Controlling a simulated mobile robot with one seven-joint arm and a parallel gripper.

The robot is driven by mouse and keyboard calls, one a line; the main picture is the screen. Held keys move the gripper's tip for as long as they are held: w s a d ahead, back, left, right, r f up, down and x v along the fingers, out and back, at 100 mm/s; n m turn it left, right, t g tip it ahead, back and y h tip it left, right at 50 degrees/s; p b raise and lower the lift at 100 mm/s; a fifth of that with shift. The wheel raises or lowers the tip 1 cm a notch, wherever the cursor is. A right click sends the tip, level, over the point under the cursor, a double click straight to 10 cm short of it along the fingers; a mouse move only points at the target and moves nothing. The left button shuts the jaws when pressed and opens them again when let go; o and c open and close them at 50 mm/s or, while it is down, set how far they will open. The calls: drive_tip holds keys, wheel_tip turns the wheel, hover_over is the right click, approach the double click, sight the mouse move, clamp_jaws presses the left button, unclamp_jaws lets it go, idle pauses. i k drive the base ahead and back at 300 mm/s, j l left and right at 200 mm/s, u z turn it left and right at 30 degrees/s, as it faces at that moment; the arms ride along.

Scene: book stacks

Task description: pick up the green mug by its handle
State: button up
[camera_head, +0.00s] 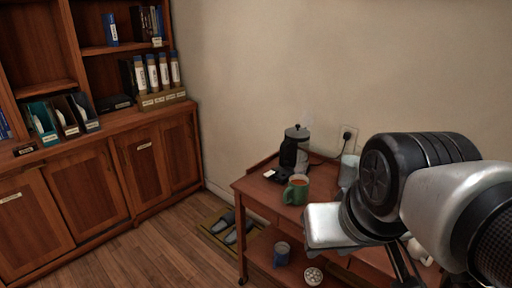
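The green mug (299,192) stands upright on the reddish-brown wooden cart (262,192), near its front left part. Its handle (287,196) is on the left side of the mug. Something orange-brown shows inside its rim. My arm comes in from the right, and its silver end part (326,228) is just below and right of the mug in the picture, in front of the cart. I cannot make out gripper fingers, and nothing held can be seen. A gap in depth between the arm and the mug cannot be judged from this view.
A black-and-steel kettle (294,150) stands behind the mug, with small dark items beside it. A pale container (349,170) is to the right, partly behind my arm. A blue cup (282,254) is on the lower shelf. Slippers (232,229) lie on a mat left of the cart.

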sight(297, 191)
drive_tip(key=i+j, duration=0.15)
drive_tip(key=j, duration=0.2)
drive_tip(key=i+j, duration=0.15)
drive_tip(key=j, duration=0.25)
drive_tip(key=i+j, duration=0.1)
drive_tip(key=j, duration=0.25)
drive_tip(key=z, duration=0.5)
drive_tip(key=j+z, duration=0.15)
drive_tip(key=z, duration=0.35)
drive_tip(key=j+z, duration=0.1)
drive_tip(key=z, duration=0.35)
drive_tip(key=j+z, duration=0.1)
drive_tip(key=z, duration=0.4)
